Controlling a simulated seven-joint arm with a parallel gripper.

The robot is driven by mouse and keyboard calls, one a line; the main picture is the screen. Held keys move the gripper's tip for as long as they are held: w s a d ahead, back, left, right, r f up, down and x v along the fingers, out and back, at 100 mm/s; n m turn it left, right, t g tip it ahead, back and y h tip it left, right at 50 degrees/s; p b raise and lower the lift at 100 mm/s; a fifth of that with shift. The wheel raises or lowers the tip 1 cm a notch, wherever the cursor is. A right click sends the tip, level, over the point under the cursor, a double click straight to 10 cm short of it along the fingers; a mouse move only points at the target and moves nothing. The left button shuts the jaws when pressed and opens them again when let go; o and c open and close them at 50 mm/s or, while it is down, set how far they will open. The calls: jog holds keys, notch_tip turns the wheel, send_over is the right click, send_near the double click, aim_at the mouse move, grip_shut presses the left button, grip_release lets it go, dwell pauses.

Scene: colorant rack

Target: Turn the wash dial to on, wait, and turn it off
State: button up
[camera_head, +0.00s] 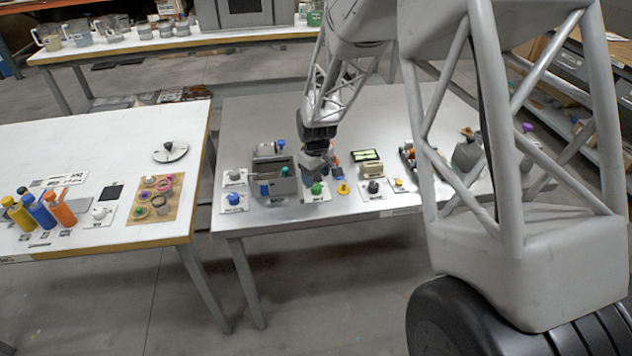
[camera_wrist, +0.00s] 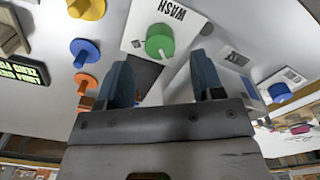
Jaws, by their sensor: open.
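The wash dial is a round green knob (camera_wrist: 160,41) on a white plate marked WASH (camera_wrist: 183,22) in the wrist view. In the head view, the green knob (camera_head: 316,188) stands near the front edge of the grey metal table. My gripper (camera_wrist: 162,78) is open, with one blue-grey finger on each side of the picture's middle. The green knob lies beyond the fingertips, roughly centred between them and apart from them. Nothing is held. In the head view, my gripper (camera_head: 322,165) is just behind the knob, and its fingers are partly hard to make out.
Blue (camera_wrist: 85,52), yellow (camera_wrist: 87,8) and orange (camera_wrist: 85,82) pegs stand beside the plate. A lit display (camera_wrist: 22,77) is farther left. A blue dial (camera_head: 234,198) and a grey bin (camera_head: 266,191) are left of the wash dial in the head view.

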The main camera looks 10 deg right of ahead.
aim_at(316, 185)
jog(key=shift+r, duration=1.95)
jog(key=shift+s+d+r, duration=0.1)
jog(key=shift+s+r, duration=0.15)
jog(key=shift+r, duration=0.2)
jog(key=s+d+r+m+t, duration=0.1)
jog(key=s+d+r+m, duration=0.2)
jog(key=s+r, duration=1.3)
jog(key=s+d+r+m, duration=0.1)
jog(key=s+r+m, duration=0.1)
jog(key=s, duration=0.9)
jog(key=s+d+r+m+t, duration=0.1)
jog(key=s+r+m, duration=0.1)
jog(key=s, duration=0.9)
jog(key=shift+s+r+t, duration=0.3)
jog(key=shift+r, duration=0.45)
